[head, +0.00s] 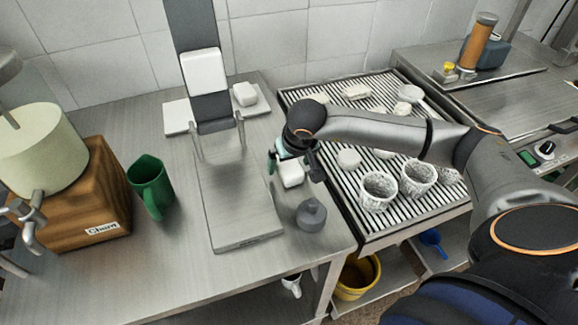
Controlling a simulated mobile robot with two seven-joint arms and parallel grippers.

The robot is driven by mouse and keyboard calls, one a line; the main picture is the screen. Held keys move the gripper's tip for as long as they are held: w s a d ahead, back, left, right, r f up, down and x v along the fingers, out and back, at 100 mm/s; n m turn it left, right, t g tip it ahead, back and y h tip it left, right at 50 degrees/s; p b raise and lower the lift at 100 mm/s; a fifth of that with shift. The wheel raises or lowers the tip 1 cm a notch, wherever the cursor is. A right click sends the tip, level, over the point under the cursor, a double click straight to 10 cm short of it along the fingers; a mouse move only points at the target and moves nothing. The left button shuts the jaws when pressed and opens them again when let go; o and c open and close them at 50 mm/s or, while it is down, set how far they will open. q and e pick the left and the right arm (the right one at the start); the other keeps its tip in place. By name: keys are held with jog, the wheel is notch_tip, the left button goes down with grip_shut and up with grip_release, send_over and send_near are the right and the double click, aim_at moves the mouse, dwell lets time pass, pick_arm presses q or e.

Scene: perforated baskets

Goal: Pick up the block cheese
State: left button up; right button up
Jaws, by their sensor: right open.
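A small white block (291,176), which looks like block cheese, is at the right part of the left steel table, beside the ribbed draining rack. My right gripper (294,163) is directly over it, pointing down, with its fingers apart on either side of the block's upper part. I cannot tell whether the fingers touch it. The gripper partly hides the block. Another white block (245,94) sits on a white board at the back of the table. My left gripper is not in view.
A press stand (235,200) stands left of my right gripper, with a grey weight (311,215) in front. A green jug (151,186) and a wooden churn (85,205) are further left. The draining rack (440,205) holds perforated baskets (378,191) and several white pieces.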

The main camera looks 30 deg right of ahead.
jog(key=shift+w+f, duration=0.25)
jog(key=shift+f, duration=0.3)
jog(key=shift+r, duration=0.1)
grip_shut()
dwell(0.4)
jog(key=shift+r, duration=0.55)
jog(key=s+d+r+b, duration=0.3)
jog(key=s+d+r, duration=0.5)
jog(key=s+r, duration=0.3)
jog(key=shift+d+r, duration=0.3)
jog(key=shift+r, duration=0.15)
